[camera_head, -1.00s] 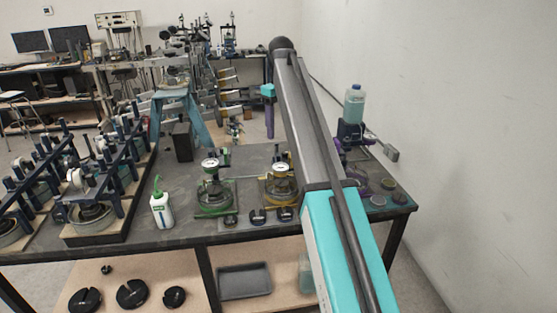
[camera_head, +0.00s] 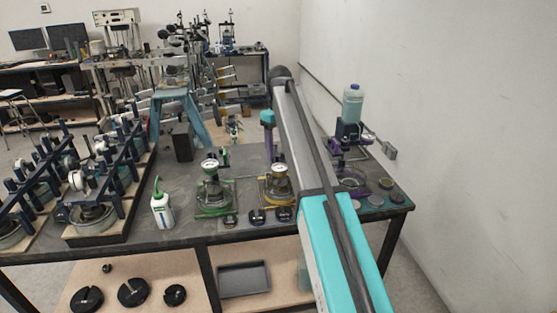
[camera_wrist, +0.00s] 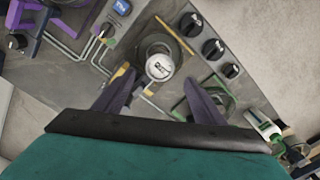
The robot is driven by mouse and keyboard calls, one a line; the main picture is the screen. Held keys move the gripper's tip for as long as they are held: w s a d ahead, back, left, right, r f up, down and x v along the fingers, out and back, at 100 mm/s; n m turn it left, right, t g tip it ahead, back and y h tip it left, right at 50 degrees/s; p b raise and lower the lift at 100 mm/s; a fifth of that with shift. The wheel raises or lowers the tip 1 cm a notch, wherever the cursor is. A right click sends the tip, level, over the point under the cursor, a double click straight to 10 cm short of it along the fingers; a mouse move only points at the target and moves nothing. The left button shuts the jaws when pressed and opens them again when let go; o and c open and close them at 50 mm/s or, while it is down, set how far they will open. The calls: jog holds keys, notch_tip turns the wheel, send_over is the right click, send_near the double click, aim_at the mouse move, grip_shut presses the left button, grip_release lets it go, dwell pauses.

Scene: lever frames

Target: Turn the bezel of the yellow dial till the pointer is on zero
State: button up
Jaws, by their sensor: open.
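The yellow dial (camera_head: 279,171) has a white round face and stands above a yellow-based fixture on the dark table. In the wrist view its face (camera_wrist: 160,67) shows near the middle, with yellow parts of the fixture around it. The pointer is too small to read. My gripper (camera_wrist: 158,80) is open, with its two purple fingers apart on the near left and near right of the dial, apparently not touching it. In the head view my gripper (camera_head: 270,150) hangs above and behind the dial, partly hidden by my arm.
A green-based dial fixture (camera_head: 213,190) stands just left of the yellow one. A purple fixture (camera_head: 352,178) is to the right. Black knobs (camera_head: 257,216) lie along the front edge. A white bottle (camera_head: 162,208) stands farther left. The table's back middle is clear.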

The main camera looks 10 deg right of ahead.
aim_at(279, 167)
jog(key=shift+f+p, duration=0.75)
jog(key=shift+f, duration=2.3)
jog(key=c, duration=1.1)
jog(key=shift+o, duration=0.2)
jog(key=shift+m, duration=0.6)
jog(key=o, duration=1.1)
jog(key=shift+c, duration=0.2)
jog(key=shift+r, duration=0.1)
